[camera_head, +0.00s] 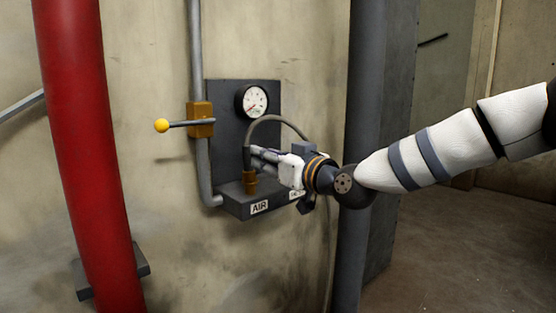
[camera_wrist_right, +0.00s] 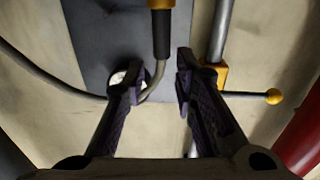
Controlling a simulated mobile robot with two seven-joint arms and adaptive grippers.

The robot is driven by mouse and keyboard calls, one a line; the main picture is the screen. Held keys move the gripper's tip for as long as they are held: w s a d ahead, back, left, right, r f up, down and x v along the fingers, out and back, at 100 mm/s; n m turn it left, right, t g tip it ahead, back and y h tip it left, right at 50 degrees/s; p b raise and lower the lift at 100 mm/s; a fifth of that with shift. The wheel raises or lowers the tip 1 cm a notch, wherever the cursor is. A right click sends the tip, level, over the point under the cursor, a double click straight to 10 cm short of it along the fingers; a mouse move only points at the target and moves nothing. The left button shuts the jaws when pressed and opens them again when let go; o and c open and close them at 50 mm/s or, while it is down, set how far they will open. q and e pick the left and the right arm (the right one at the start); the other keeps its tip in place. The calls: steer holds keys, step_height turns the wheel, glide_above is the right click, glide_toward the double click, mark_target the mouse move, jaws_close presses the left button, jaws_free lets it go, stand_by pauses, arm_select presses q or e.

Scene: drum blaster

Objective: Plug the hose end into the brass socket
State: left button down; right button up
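The hose end (camera_head: 247,158) is a dark upright sleeve standing directly on top of the brass socket (camera_head: 249,182) on the AIR block. In the right wrist view the dark hose end (camera_wrist_right: 161,36) lines up with the brass socket (camera_wrist_right: 161,4) at the top edge, with no visible gap; how deep it sits is hidden. The grey hose (camera_head: 278,119) arcs from it up and to the right. My right gripper (camera_head: 257,158) is beside the hose end. Its fingers (camera_wrist_right: 159,72) are apart in the wrist view, with visible space on both sides of the hose. My left gripper is not in view.
The dark wall panel (camera_head: 226,112) carries a round gauge (camera_head: 254,101). A valve with a yellow-knobbed handle (camera_head: 163,125) sticks out left of it. A red pipe (camera_head: 85,140) stands at left, and a dark column (camera_head: 362,90) stands close behind my right arm.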

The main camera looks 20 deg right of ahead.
steer(key=v, duration=0.3)
steer(key=shift+s, duration=0.1)
stand_by(0.4)
steer(key=s+a+f+m+g+h, duration=0.1)
steer(key=s+a+f+g, duration=0.3)
steer(key=f, duration=0.8)
steer(key=s+d+f+g, duration=0.1)
steer(key=s+f+g, duration=0.1)
steer(key=s+f, duration=0.65)
steer(key=s+a+f+m+g+h, duration=0.1)
steer(key=s+a+f+g, duration=0.2)
steer(key=f, duration=1.1)
steer(key=s+d+f+g+h, duration=0.1)
steer(key=s+d+f+g, duration=0.1)
steer(key=s, duration=0.8)
steer(key=s+d+f+m+g+h, duration=0.1)
steer(key=s+f+g, duration=0.3)
steer(key=s, duration=0.7)
steer(key=s+d+f+g+h, duration=0.1)
steer(key=s+d+f+g, duration=0.2)
steer(key=s+f, duration=0.4)
steer(key=s, duration=0.4)
steer(key=shift+s+m+g, duration=0.2)
steer(key=shift+m+g, duration=0.1)
steer(key=shift+g, duration=0.1)
